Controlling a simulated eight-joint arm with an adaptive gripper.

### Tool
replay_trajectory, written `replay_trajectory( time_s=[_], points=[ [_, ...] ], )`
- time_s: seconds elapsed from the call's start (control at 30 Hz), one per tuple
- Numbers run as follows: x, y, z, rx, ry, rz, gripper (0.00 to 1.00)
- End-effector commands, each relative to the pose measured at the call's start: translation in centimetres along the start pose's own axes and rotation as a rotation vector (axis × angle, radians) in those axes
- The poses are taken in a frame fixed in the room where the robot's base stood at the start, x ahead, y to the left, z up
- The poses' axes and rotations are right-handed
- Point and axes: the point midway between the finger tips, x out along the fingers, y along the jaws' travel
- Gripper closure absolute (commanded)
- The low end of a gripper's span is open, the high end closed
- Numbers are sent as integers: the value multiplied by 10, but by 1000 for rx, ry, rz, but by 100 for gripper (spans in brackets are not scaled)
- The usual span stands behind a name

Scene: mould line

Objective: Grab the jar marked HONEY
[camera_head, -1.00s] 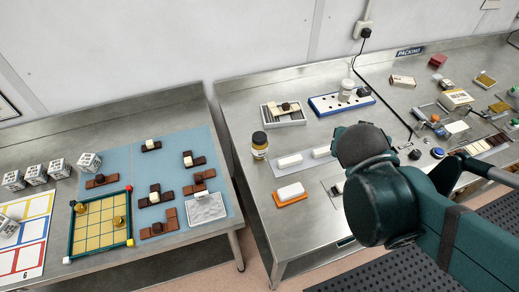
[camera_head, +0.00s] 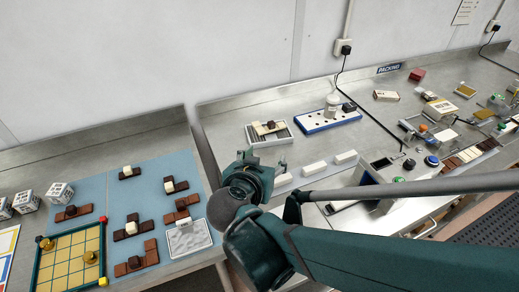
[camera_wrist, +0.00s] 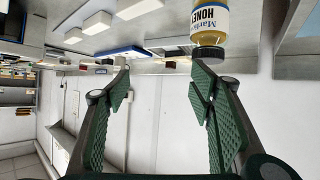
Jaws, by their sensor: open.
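The honey jar (camera_wrist: 209,22) shows at the top of the wrist view, with a pale label reading HONEY, yellow contents and a dark lid. The wrist view is upside down, so the lid points down in it. My gripper (camera_wrist: 160,80) is open and empty; its two green fingers stand wide apart. The jar is beyond the fingertips, in line with the right finger rather than the middle of the gap. In the head view my gripper (camera_head: 262,163) is over the left end of the right bench, and the jar is hidden behind it.
White blocks (camera_head: 314,169) lie right of my gripper. A grey tray (camera_head: 284,133) and a blue-edged white board (camera_head: 312,127) with a white jar (camera_head: 332,106) stand behind. Chocolate-like pieces (camera_head: 132,228) lie on the blue mat (camera_head: 95,188) at left.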

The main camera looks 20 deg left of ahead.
Motion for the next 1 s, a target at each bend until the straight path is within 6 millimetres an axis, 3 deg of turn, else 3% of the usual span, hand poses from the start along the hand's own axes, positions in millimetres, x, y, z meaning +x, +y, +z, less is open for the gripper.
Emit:
replay_trajectory(
  time_s=[0.1,0.33,0.8,1.0],
  points=[
    [-3,-31,14,6,38,-29,46],
    [-12,-65,27,22,87,-65,46],
    [-14,-72,29,28,99,-73,46],
    [-7,-73,28,28,99,-73,46]
  ],
)
